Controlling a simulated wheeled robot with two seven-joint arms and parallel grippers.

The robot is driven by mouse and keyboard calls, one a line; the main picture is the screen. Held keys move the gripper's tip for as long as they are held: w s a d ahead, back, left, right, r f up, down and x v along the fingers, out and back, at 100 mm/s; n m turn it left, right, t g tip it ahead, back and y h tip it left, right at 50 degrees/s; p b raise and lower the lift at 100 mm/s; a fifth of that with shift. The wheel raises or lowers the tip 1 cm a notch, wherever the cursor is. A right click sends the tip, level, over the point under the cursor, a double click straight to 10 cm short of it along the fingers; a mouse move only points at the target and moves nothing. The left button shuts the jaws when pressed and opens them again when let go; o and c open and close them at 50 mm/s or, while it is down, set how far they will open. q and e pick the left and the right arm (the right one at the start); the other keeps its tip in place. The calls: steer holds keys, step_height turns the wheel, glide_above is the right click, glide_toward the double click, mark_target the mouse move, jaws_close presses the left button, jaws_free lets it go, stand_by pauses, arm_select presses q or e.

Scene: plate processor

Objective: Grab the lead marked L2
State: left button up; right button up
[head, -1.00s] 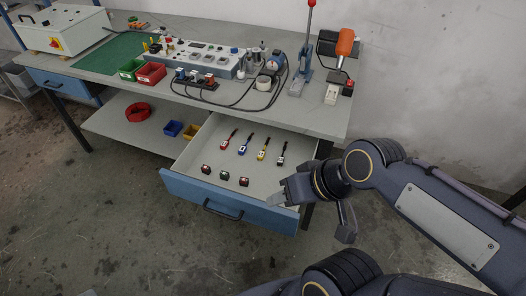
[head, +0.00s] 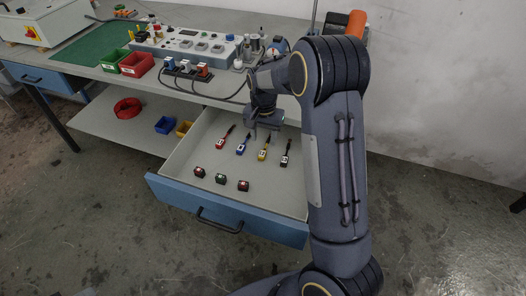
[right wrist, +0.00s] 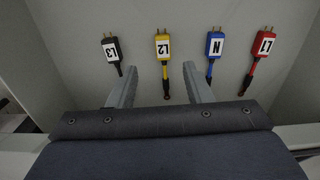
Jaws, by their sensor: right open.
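The yellow lead marked L2 (right wrist: 163,47) lies in the open drawer, its plug pointing away in the right wrist view; it also shows in the head view (head: 263,153). My right gripper (right wrist: 160,68) is open and empty, its fingers on either side of the L2 lead's line. In the head view the right gripper (head: 264,132) hangs over the far part of the drawer. The black lead L3 (right wrist: 111,50), blue lead N (right wrist: 214,46) and red lead L1 (right wrist: 263,45) lie beside it. My left gripper is out of view.
The drawer (head: 230,212) has raised walls around the leads. Three small dark blocks (head: 220,178) lie near its front. The bench above holds a control panel (head: 187,42) and red bin (head: 136,63). Blue and yellow bins (head: 165,124) stand on the lower shelf.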

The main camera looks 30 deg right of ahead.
mark_target(263, 151)
steer(key=f, duration=0.4)
steer(key=w+f, duration=0.1)
steer(key=f, duration=0.2)
steer(key=shift+d+f, duration=0.1)
steer(key=shift+d, duration=0.1)
jaws_close()
